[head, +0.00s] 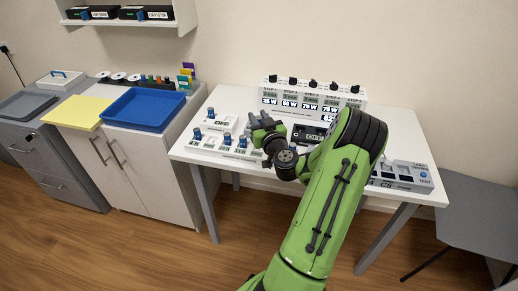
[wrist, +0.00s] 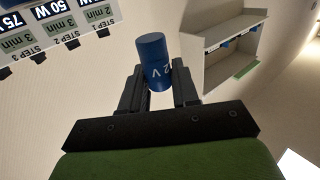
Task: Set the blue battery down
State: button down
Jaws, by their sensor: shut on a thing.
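A blue cylindrical battery (wrist: 154,58) with white lettering ending in "2 V" is held between the two dark fingers of my gripper (wrist: 158,88) in the wrist view. Its far end sticks out past the fingertips. In the head view my gripper (head: 262,125) is over the white table, at the right of the white battery holders, and mostly hides the held battery. Several other blue-topped batteries stand in the holders, one in the rear holder (head: 211,113) and others in the front holder (head: 228,139).
A white station with a row of black knobs and displays (head: 312,95) stands at the table's back. A dark display unit (head: 308,134) is right of my gripper. A "C5" unit (head: 400,177) sits at the table's right. A blue tray (head: 146,125) is on the left cabinet.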

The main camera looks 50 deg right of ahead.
notch_tip(320, 180, down, 9)
jog(key=b, duration=0.3)
jog(key=shift+r, duration=0.2)
jog(key=shift+f+b, duration=0.1)
jog(key=shift+b, duration=0.3)
jog(key=c, duration=0.8)
grip_release()
jog(key=shift+c, duration=0.2)
jog(key=shift+p, duration=0.55)
